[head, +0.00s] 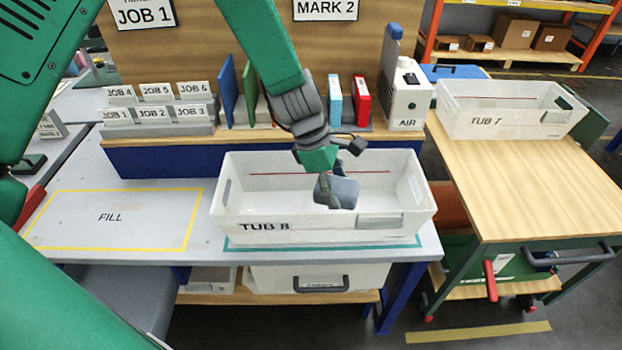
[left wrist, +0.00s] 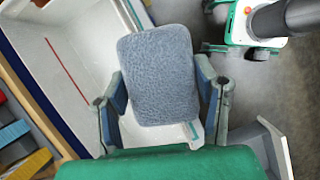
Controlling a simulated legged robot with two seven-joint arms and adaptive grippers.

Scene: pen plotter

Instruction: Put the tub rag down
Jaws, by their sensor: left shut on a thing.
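The tub rag (head: 342,192) is a grey-blue, thick cloth pad. My left gripper (head: 328,185) is shut on it and holds it inside or just above the white tub marked TUB 8 (head: 232,205). In the left wrist view the rag (left wrist: 160,75) sits between the two fingers of my left gripper (left wrist: 163,95), with the tub's white wall (left wrist: 75,50) behind it. I cannot tell whether the rag touches the tub floor. My right gripper is not in view.
A yellow-outlined FILL area (head: 110,218) lies empty left of the tub. Job cards (head: 155,105), upright folders (head: 361,98) and a white AIR unit (head: 407,95) stand behind. TUB 7 (head: 480,122) stands on a wooden cart (head: 530,185) at the right.

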